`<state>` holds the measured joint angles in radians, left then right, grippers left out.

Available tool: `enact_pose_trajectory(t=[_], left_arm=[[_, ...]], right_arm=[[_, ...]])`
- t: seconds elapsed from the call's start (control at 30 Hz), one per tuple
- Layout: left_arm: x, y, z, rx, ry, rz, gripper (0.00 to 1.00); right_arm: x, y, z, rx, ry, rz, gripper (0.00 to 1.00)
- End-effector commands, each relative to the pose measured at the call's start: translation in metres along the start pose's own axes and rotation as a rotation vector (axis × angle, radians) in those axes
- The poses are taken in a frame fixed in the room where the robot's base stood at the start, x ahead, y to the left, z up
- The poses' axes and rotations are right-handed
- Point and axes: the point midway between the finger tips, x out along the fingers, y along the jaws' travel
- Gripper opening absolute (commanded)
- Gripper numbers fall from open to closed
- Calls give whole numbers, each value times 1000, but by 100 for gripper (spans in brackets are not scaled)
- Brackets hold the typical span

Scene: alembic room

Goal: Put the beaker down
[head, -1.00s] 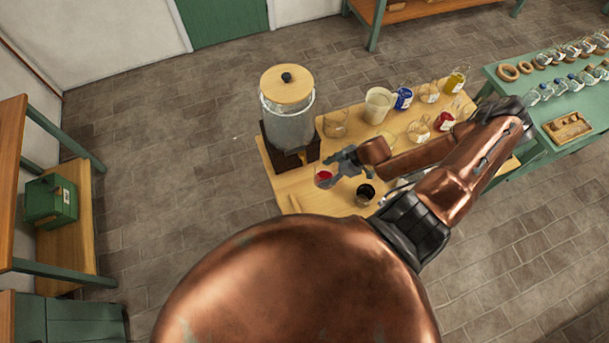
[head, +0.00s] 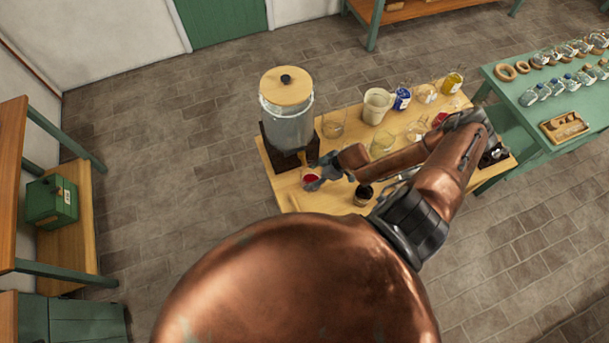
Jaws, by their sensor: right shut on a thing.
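The beaker (head: 309,180) is a small clear glass with red contents. It is at the left part of the wooden table (head: 284,188), just in front of the metal urn. My right gripper (head: 314,177) is shut on the beaker, reaching it from the right. The fingers hide part of the glass. I cannot tell whether its base touches the tabletop. My left gripper is not in view.
A metal urn (head: 287,122) with a wooden lid stands on a dark base behind the beaker. A dark jar (head: 363,193) is to the right. Glass beakers (head: 333,125), a cream jug (head: 376,105) and a blue-labelled jar (head: 402,98) stand farther back. The table's front left is mostly clear.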

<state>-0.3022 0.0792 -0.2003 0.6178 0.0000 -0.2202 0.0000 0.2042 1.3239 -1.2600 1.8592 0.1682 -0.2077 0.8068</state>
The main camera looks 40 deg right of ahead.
Motion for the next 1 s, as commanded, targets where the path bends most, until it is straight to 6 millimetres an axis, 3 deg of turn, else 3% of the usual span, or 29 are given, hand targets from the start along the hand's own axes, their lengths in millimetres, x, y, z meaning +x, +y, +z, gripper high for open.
enact_pose_trajectory(t=[0.27,0.8,0.83,1.0], left_arm=[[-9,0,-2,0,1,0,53],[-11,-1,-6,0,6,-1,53],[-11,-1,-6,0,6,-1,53],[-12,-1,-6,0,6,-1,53]], right_arm=[[15,0,-29,-3,4,-1,30],[28,-1,-18,0,1,0,30],[29,-1,-17,0,0,0,62],[28,-1,-17,0,0,0,73]])
